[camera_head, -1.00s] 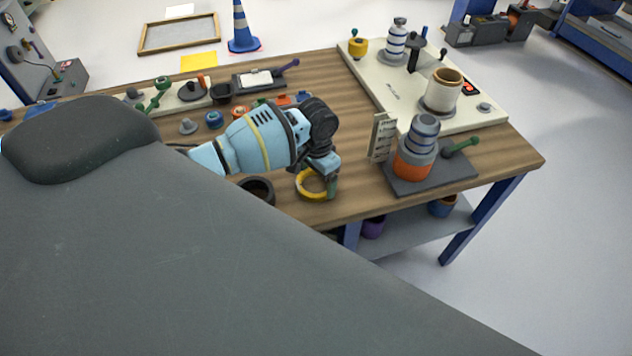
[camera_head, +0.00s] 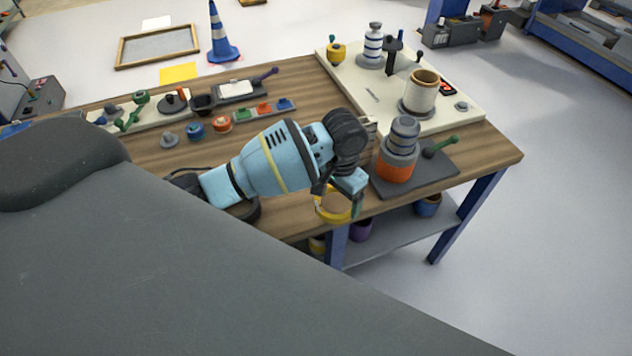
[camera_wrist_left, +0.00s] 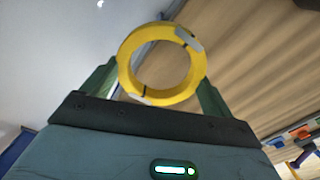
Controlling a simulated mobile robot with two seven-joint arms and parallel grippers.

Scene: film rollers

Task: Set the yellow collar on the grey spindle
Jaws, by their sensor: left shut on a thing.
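The yellow collar (camera_head: 331,217) is held by my left gripper (camera_head: 349,196) above the front edge of the wooden table. In the left wrist view the collar (camera_wrist_left: 160,97) sits between the two green fingers (camera_wrist_left: 158,85), its open hole facing the camera. A stack with a grey-blue ribbed top (camera_head: 404,130), a grey ring and an orange band (camera_head: 395,172) stands upright on a dark plate (camera_head: 440,162) to the right of the gripper. It looks like the grey spindle, but I cannot be sure. The collar is apart from it. My right gripper is not in view.
A green-knobbed lever (camera_head: 440,146) sticks out beside the stack. A pale scale plate (camera_head: 370,128) stands behind my gripper. Small coloured parts lie on the left.

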